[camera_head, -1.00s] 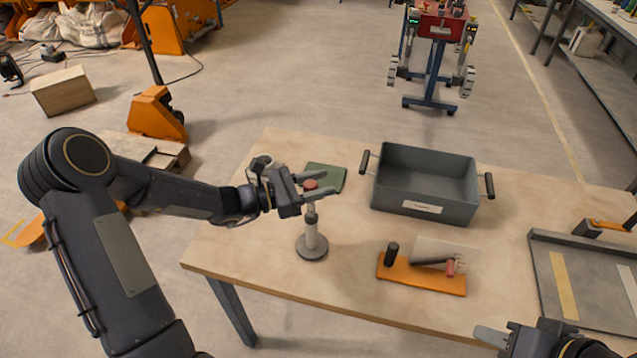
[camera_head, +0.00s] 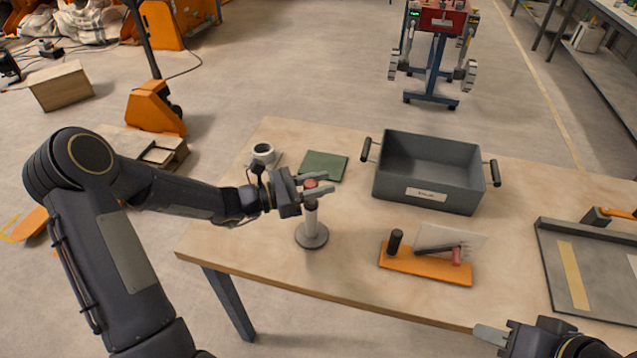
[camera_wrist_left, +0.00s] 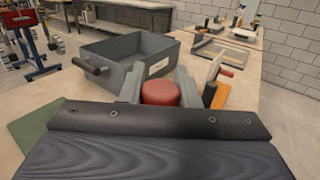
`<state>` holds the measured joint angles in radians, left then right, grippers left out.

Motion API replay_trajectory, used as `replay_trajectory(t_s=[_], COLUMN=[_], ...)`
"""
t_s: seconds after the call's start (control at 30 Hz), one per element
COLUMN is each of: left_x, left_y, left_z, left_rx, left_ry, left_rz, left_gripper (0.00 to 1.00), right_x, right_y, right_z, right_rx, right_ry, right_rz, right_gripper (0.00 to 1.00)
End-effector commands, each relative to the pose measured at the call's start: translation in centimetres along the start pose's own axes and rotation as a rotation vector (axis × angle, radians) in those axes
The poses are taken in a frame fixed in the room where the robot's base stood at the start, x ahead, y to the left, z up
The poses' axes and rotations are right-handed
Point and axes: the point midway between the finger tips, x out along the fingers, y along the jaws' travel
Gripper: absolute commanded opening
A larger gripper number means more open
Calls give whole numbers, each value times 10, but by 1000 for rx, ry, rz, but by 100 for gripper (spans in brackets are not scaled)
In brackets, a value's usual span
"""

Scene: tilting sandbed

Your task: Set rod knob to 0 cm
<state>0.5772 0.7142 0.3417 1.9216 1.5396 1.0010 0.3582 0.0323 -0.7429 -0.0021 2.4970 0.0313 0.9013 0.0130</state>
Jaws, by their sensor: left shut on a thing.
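The rod stand (camera_head: 312,234) has a round dark base and a pale upright column, and stands on the table near its left front. Its red knob (camera_head: 311,183) is at the top, and it also shows in the left wrist view (camera_wrist_left: 160,92). My left gripper (camera_head: 318,185) is shut on the red knob, with one finger on each side. Little of the rod shows between the knob and the column. My right gripper (camera_head: 488,335) is at the bottom right edge, only partly in view, and its opening cannot be made out.
A grey bin (camera_head: 428,192) with two handles stands behind to the right. An orange base (camera_head: 425,265) with a black peg and a red-ended lever is right of the stand. A green mat (camera_head: 323,166) and a cup (camera_head: 263,153) lie behind. A grey tray (camera_head: 570,230) is far right.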

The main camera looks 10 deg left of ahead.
Motion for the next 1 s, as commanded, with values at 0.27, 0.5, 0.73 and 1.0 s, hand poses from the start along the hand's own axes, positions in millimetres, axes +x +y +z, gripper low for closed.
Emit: replay_trajectory(t_s=[0.27,0.5,0.73,1.0], left_x=[-3,-2,-10,-56], left_y=[-1,-1,0,0], left_z=[-8,-5,-5,-6], left_rx=[-11,-7,-5,-6], left_ry=[20,15,14,16], left_rz=[3,2,4,6], left_gripper=[40,52,52,52], right_x=[-1,-1,1,8], right_y=[0,0,0,4], right_z=[-1,-1,0,4], right_rx=[0,0,0,0], right_ry=[1,1,1,1], right_rz=[0,0,0,0], right_gripper=[36,36,36,36])
